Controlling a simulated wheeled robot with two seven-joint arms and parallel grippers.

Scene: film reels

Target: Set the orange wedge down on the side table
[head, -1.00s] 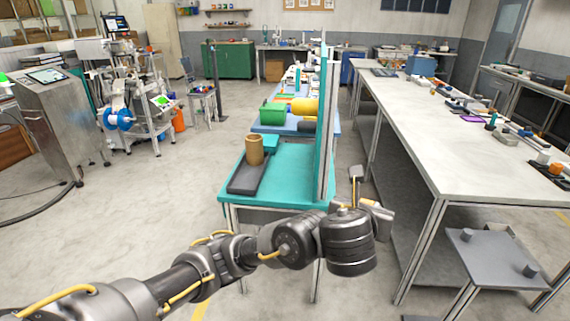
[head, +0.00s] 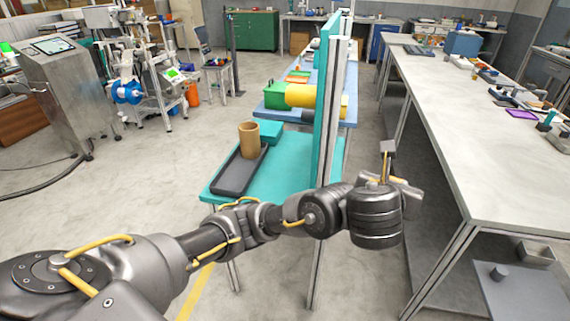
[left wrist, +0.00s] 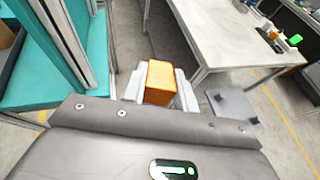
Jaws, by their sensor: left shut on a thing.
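The orange wedge (left wrist: 160,82) is held between the fingers of my left gripper (left wrist: 158,92), seen in the left wrist view. It is clear of any surface there, with floor behind it. In the head view, my left gripper (head: 388,178) is beyond my dark wrist, in the gap between the teal bench and the long grey table. The wedge is not clearly visible there. A small low grey table (head: 512,298) stands at the lower right. It also shows in the left wrist view (left wrist: 228,104), to the right of the wedge and apart from it. My right gripper is not in view.
A teal bench (head: 215,194) with a tall divider (head: 333,110) stands left of the gripper, bearing a dark tray (head: 236,176) and a tan cylinder (head: 249,140). A long grey table (head: 440,120) stands right. Open floor lies between them.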

